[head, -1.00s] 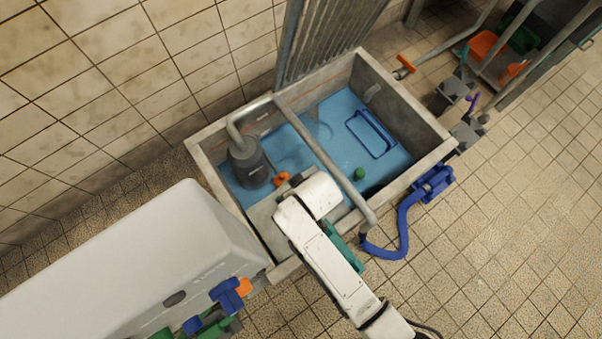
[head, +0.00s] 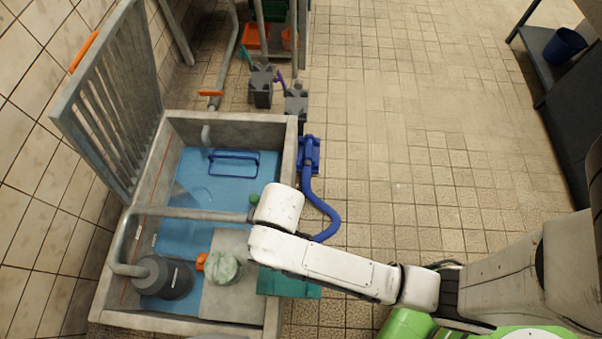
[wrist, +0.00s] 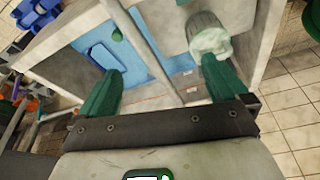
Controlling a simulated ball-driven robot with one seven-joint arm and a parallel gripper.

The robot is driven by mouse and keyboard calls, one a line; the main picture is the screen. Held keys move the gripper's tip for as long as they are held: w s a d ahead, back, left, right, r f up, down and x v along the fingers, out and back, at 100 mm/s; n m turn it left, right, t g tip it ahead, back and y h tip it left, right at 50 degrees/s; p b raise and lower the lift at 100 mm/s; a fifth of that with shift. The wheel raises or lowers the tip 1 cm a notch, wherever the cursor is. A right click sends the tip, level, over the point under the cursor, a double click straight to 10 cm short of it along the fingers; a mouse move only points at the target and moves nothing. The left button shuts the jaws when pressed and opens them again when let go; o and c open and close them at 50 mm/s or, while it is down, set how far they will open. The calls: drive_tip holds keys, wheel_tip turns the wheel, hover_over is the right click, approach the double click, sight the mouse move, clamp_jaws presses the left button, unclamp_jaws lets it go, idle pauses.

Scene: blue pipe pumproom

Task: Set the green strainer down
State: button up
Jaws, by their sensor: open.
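The pale green strainer (head: 222,267) stands on the grey ledge (head: 232,300) inside the concrete sump, beside the dark grey pump (head: 165,277). An orange part (head: 201,262) shows at its left side. The strainer also shows in the wrist view (wrist: 207,33), just beyond the tip of the right green finger. My gripper (wrist: 162,65) is open, with its fingers wide apart and nothing held between them. I cannot tell whether the right finger touches the strainer. In the head view my arm hides the gripper.
Blue water fills the sump, with a blue frame (head: 233,162) and a small green object (head: 255,199) in it. A grey pipe (head: 190,212) crosses above. A raised grate (head: 108,105) stands at left; a blue hose (head: 318,205) lies outside.

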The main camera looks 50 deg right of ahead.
drive_tip(key=s+d+r+m+g+h, duration=0.1)
drive_tip(key=s+d+r+m, duration=0.3)
drive_tip(key=s+d, duration=0.9)
wheel_tip(320, 180, up, 3)
drive_tip(key=shift+d+f+g, duration=0.15)
drive_tip(key=shift+d+g, duration=0.35)
drive_tip(key=shift+d, duration=0.25)
